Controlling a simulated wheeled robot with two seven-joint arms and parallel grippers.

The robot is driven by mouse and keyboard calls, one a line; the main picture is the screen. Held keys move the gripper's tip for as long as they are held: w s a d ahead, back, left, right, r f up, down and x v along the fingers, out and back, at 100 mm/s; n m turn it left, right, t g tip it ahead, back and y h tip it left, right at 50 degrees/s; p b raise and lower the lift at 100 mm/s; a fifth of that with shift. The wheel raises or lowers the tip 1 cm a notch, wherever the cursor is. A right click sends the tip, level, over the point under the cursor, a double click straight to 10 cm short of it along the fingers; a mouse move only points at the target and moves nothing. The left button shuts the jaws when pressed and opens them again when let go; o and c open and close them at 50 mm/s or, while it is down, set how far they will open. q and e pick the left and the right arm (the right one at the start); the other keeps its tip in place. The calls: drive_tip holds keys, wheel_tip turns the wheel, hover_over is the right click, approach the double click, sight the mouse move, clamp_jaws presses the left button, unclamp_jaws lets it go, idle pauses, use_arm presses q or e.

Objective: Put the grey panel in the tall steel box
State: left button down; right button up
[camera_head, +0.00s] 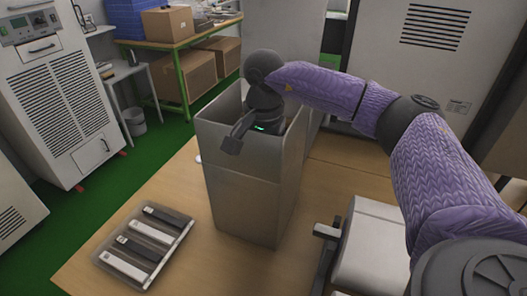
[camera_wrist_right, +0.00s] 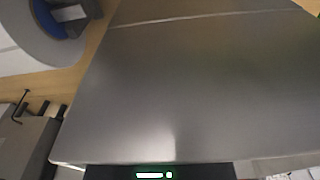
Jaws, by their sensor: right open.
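The tall steel box (camera_head: 243,205) stands upright on the wooden table, its open top facing up. My right gripper (camera_head: 246,134) is open at the box's mouth, with one dark finger near the front left rim. The box's inside is mostly hidden by the gripper and front walls. In the right wrist view a smooth grey metal surface with a seam, seemingly a wall of the box (camera_wrist_right: 180,90), fills most of the picture. I cannot pick out the grey panel for certain in either view. My left gripper is not in view.
A tray (camera_head: 176,251) with several dark and white bars lies on the table, left of the box. A grey-white device (camera_head: 372,240) stands on the right. A round white and blue thing (camera_wrist_right: 40,25) shows in the wrist view. Bare table (camera_head: 222,262) lies in front of the box.

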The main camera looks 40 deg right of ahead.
wheel_tip(320, 180, up, 10)
drive_tip(key=p, duration=0.2)
drive_tip(key=shift+p, duration=0.3)
drive_tip(key=shift+f, duration=0.1)
idle(0.4)
